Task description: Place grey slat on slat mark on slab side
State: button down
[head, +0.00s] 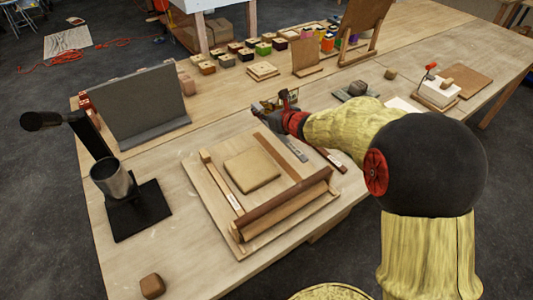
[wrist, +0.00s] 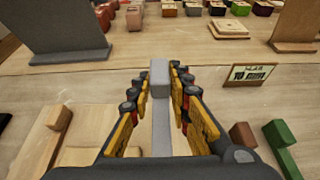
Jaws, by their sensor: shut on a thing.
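A grey slat (head: 293,148) runs toward the front right from below my gripper (head: 266,107) in the head view. In the wrist view the grey slat (wrist: 160,110) lies lengthwise between the two fingers of my gripper (wrist: 160,77), which are shut on it. A tan square slab (head: 252,170) sits on a wooden base board (head: 210,205), in front of and left of my gripper. Wooden strips flank it and a brown roll-like bar (head: 285,205) lies along its front. I cannot make out the slat mark.
A grey upright panel (head: 138,105) stands behind left. A black stand with a metal cup (head: 112,178) is at the left. A dark strip (head: 330,160) lies right of the slat. A small framed card (wrist: 248,75) stands right of the fingers. Several small coloured blocks line the back.

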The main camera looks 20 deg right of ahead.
jog(key=b, duration=0.2)
send_over(261, 139)
notch_tip(261, 139, down, 6)
jog(key=shift+r, duration=0.15)
jog(key=shift+s+f+b, duration=0.1)
jog(key=shift+f+b, duration=0.55)
jog(key=shift+f, duration=1.75)
jog(key=shift+f, duration=0.2)
jog(key=c, duration=1.7)
grip_release()
jog(key=shift+o, duration=0.2)
jog(key=shift+r, duration=0.1)
